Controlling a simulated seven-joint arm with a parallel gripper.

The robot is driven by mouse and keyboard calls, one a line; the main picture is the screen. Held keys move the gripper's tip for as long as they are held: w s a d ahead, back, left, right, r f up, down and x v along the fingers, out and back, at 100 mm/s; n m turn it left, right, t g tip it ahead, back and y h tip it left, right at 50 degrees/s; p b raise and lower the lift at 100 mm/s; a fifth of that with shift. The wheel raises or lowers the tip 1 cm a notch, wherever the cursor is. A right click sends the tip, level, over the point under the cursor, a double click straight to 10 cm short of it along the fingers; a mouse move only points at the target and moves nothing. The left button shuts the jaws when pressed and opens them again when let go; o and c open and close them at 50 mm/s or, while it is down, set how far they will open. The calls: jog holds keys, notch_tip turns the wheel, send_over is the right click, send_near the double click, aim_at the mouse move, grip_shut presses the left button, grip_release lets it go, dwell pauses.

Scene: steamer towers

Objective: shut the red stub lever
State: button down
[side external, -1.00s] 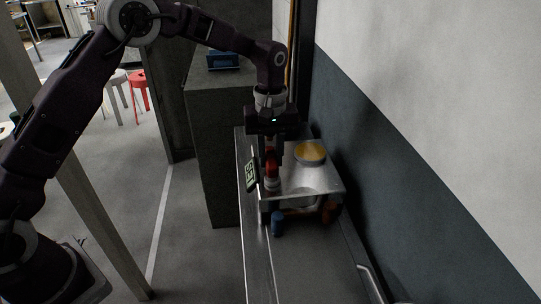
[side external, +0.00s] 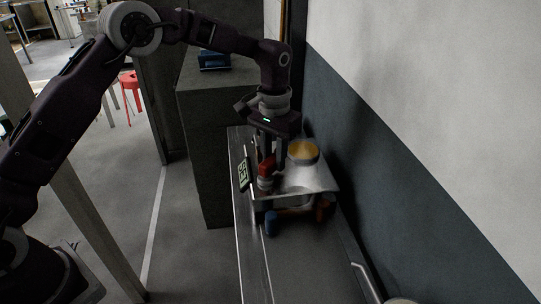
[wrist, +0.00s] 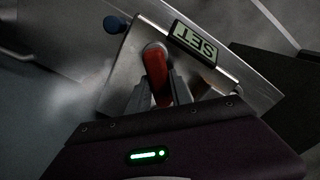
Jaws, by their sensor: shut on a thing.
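The red stub lever (side external: 266,168) stands at the left front part of a metal steamer box (side external: 303,183). It also shows in the wrist view (wrist: 157,74), between the two fingers. My gripper (side external: 270,165) points down over it and is shut on the lever; in the wrist view the fingers (wrist: 160,98) lie on both sides of it. The lever's base is partly hidden by the fingers in the side view.
A round pot with yellow contents (side external: 303,152) sits on the box behind the lever. A blue knob (side external: 271,222) and an orange one (side external: 322,212) are at the box's front. The wall (side external: 350,150) is close on the right. The counter in front is clear.

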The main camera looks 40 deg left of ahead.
aim_at(279, 180)
jog(key=m, duration=0.2)
jog(key=d+m, duration=0.1)
jog(key=m, duration=0.1)
jog(key=shift+s+d+m, duration=0.15)
jog(key=shift+m, duration=0.15)
jog(key=shift+s+d+m, duration=0.2)
jog(key=shift+d+m, duration=0.05)
jog(key=shift+m, duration=0.8)
jog(key=shift+s+d+m, duration=0.15)
jog(key=shift+d+m, duration=0.05)
jog(key=shift+m, duration=0.85)
jog(key=c, duration=1.2)
grip_release()
jog(key=shift+o, duration=0.2)
jog(key=shift+r, duration=0.15)
notch_tip(279, 180, up, 7)
